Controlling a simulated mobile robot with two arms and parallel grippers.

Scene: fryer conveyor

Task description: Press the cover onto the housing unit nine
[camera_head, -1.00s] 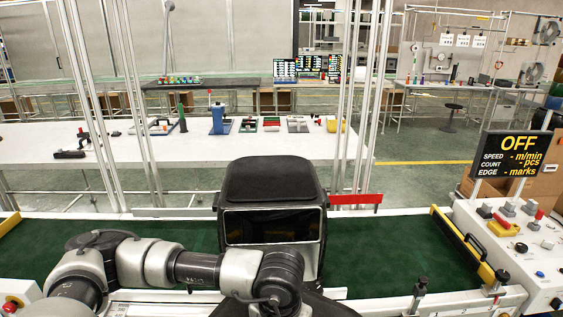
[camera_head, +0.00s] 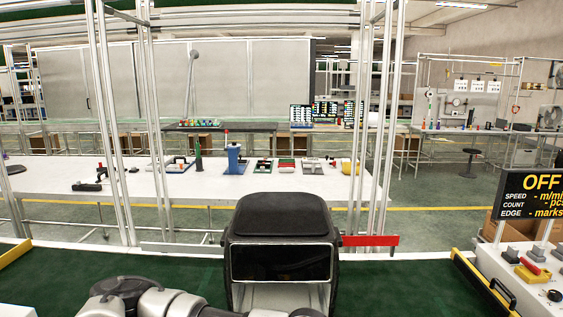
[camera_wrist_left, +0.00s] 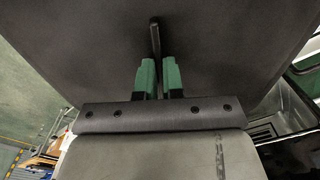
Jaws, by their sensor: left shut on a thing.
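The housing unit (camera_head: 280,210), black and rounded on top with a dark glossy front panel (camera_head: 282,262) and a pale section below, stands upright on the green conveyor (camera_head: 60,285). My left arm comes in low from the left in front of it; the gripper itself is out of the head view. In the left wrist view my left gripper (camera_wrist_left: 158,78) has its green fingers shut on a thin dark fin (camera_wrist_left: 155,40) of a large smooth dark part (camera_wrist_left: 90,50), which looks like the cover. Whether this part touches the housing cannot be told. My right gripper is not visible.
A red bar (camera_head: 370,241) sticks out right of the housing. A yellow-edged guard (camera_head: 485,282) crosses the belt at the right, beside a control box (camera_head: 535,285) and a sign reading OFF (camera_head: 530,193). Upright metal posts and a white table (camera_head: 225,180) stand behind.

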